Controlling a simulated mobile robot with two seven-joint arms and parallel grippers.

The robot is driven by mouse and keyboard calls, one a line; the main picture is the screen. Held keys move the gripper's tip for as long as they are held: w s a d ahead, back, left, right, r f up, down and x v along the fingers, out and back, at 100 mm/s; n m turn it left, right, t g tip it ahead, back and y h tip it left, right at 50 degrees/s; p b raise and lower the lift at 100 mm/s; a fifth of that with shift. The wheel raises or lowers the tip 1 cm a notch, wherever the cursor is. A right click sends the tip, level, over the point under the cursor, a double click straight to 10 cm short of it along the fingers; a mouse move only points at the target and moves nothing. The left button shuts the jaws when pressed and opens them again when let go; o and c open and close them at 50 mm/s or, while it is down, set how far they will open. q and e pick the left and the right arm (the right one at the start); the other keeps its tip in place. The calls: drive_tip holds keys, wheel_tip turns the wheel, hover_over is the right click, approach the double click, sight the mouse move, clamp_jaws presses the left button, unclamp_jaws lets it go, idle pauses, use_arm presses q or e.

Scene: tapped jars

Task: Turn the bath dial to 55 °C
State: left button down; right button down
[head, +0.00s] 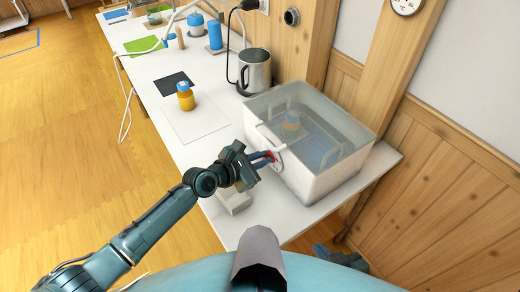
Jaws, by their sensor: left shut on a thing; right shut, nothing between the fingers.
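The bath (335,180) is a white tank with clear upper walls and water in it, near the right end of the table. Its round white dial (280,161) is on the side facing the table's left. My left gripper (269,157) is shut on the dial, with a bit of red showing at its fingertips. The fingers cover part of the dial, and its scale is too small to read. My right gripper (324,252) is low at the table's near right edge, apart from the bath, shut and empty.
A yellow jar (186,99) stands on a white sheet. A steel kettle (254,72) is behind the bath, against the wall. A small pale block (235,202) lies below my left gripper.

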use_arm(q)
drive_tip(key=shift+s+d+f+m+t+p, duration=0.1)
drive_tip(key=shift+s+m+t+p, duration=0.1)
drive_tip(key=shift+m+t, duration=0.25)
drive_tip(key=shift+s+d+f+m+t+p, duration=0.1)
drive_tip(key=shift+m+t+p, duration=0.15)
drive_tip(key=shift+m, duration=0.3)
drive_tip(key=c, duration=1.5)
unclamp_jaws()
drive_tip(key=v, duration=0.6)
drive_tip(key=p+v, duration=0.1)
drive_tip(key=v, duration=0.6)
drive_tip(key=shift+r, duration=0.25)
